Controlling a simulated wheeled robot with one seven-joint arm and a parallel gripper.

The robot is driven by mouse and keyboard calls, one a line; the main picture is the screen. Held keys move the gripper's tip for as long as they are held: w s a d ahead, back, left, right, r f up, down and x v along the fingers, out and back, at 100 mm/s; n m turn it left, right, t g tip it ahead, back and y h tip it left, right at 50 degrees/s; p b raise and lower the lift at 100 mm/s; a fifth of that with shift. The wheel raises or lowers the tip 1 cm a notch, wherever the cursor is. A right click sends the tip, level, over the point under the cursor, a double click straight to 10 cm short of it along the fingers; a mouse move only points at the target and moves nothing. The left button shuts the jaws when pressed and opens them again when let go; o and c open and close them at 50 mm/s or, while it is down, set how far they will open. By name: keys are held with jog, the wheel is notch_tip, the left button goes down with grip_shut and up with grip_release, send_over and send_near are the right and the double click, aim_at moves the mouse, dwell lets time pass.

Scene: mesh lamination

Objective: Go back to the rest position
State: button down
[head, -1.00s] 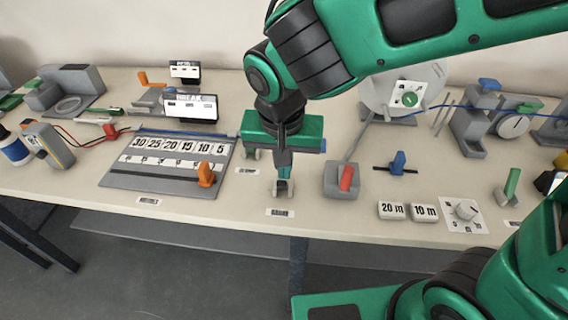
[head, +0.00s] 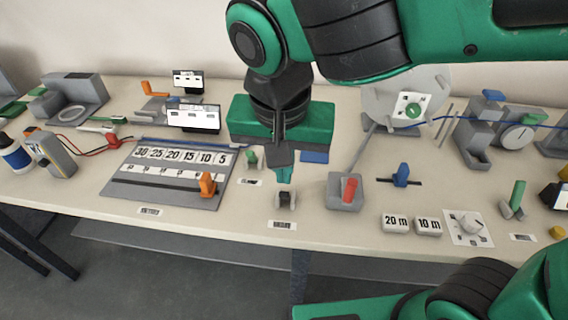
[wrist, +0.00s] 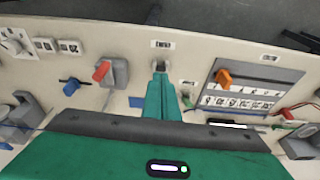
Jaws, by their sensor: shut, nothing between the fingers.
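My gripper (head: 284,174) is shut and empty, pointing down above the front half of the bench. Its green fingers lie together in the wrist view (wrist: 162,84). A small grey fixture with a dark top (head: 286,200) stands just below the fingertips in the head view, with a label in front of it. The same fixture shows right past the fingertips in the wrist view (wrist: 160,64). A gap appears between fingertips and fixture in the head view, though its size is hard to tell.
Left of my gripper lies a grey number board (head: 125,191) with an orange slider (head: 207,185). A small green lever (head: 252,158) stands close beside the gripper. To the right are a red-lever box (head: 346,192), a blue lever (head: 400,174), number tiles (head: 396,224) and a reel (head: 381,101).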

dwell(0.3)
jog(key=w+d+f+m+g+h, duration=0.1)
jog(key=w+d, duration=0.1)
jog(key=d, duration=0.8)
jog(key=w+d+f+m, duration=0.1)
jog(key=w+d, duration=0.1)
jog(key=d, duration=0.9)
jog(key=s+d+f+m+g, duration=0.1)
jog(key=s+d+f, duration=0.1)
jog(key=s+d, duration=0.3)
jog(key=s+d+f+y, duration=0.1)
jog(key=s+d, duration=0.5)
jog(key=d, duration=0.6)
jog(key=shift+s+f+m+g+y, duration=0.15)
jog(key=shift+f+m+g+y, duration=0.2)
jog(key=shift+f, duration=0.5)
jog(key=shift+w+f, duration=0.25)
jog(key=shift+w, duration=0.4)
